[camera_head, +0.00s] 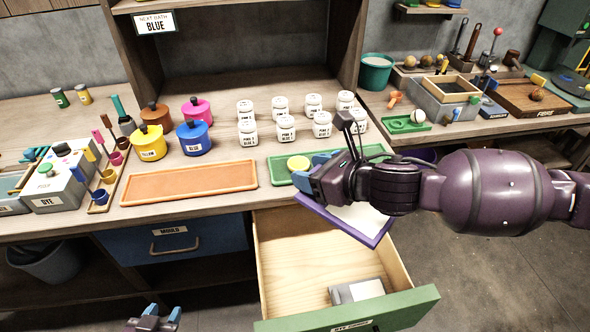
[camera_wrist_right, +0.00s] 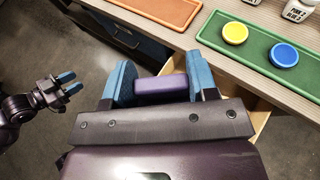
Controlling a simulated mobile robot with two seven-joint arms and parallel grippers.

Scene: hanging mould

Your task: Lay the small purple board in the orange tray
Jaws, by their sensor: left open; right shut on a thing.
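The small purple board (camera_head: 372,238) has a pale upper face and a purple rim. My right gripper (camera_head: 312,172) is shut on its edge and holds it above the open drawer, in front of the green tray. In the right wrist view the board's purple edge (camera_wrist_right: 162,88) sits between the two blue fingertips. The orange tray (camera_head: 188,183) lies empty on the bench, left of the board; its end also shows in the right wrist view (camera_wrist_right: 168,10). My left gripper (camera_head: 154,320) is open and empty, low in front of the bench; it also shows in the right wrist view (camera_wrist_right: 68,86).
The green tray (camera_head: 277,174) holds a yellow disc (camera_head: 299,163) and a blue disc (camera_wrist_right: 284,54). The open drawer (camera_head: 300,270) juts from the bench with a grey box (camera_head: 357,290) inside. Coloured pots (camera_head: 194,138) and several white jars (camera_head: 281,128) stand behind the trays.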

